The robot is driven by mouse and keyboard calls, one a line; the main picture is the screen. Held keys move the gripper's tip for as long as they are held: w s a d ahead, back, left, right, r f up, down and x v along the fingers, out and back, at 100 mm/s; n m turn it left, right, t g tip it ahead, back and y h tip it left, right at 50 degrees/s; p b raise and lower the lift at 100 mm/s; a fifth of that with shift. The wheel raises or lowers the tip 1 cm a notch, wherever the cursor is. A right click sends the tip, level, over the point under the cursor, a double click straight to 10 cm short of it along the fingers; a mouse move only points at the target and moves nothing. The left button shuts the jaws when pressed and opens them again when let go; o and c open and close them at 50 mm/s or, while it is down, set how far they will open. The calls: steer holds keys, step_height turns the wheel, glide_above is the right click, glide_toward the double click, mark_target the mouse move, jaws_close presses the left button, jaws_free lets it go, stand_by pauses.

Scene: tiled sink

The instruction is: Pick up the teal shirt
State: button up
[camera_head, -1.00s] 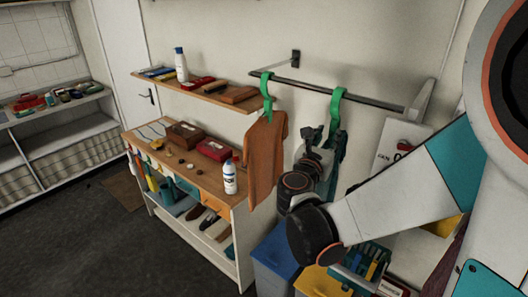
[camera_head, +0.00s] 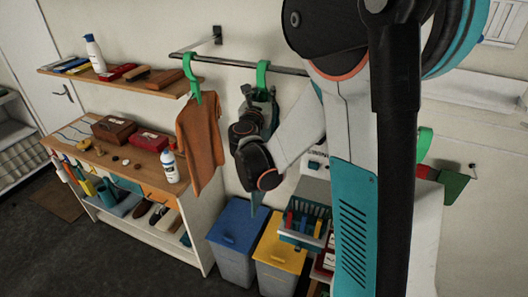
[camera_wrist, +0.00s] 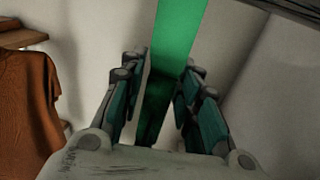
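The green hanger (camera_head: 262,75) hangs on the wall rail, and it also shows in the wrist view (camera_wrist: 180,35). A narrow strip of teal cloth (camera_head: 256,194), apparently the teal shirt, shows below my arm; most of the shirt is hidden. My gripper (camera_head: 262,100) is up at this hanger. In the wrist view my gripper (camera_wrist: 160,75) has its fingers apart, one on each side of the green hanger and the dark teal shape (camera_wrist: 154,105) below it. A gap shows beside the left finger. I see no firm grip.
An orange shirt (camera_head: 201,142) hangs on another green hanger just left of my gripper. The rail (camera_head: 240,62) runs above. A wooden shelf unit stands at left. A blue bin (camera_head: 236,225), a yellow bin (camera_head: 282,243) and a basket (camera_head: 304,222) stand below.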

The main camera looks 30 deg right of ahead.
steer(key=shift+s, duration=0.1)
steer(key=shift+c, duration=0.6)
jaws_close()
steer(key=shift+r, duration=0.1)
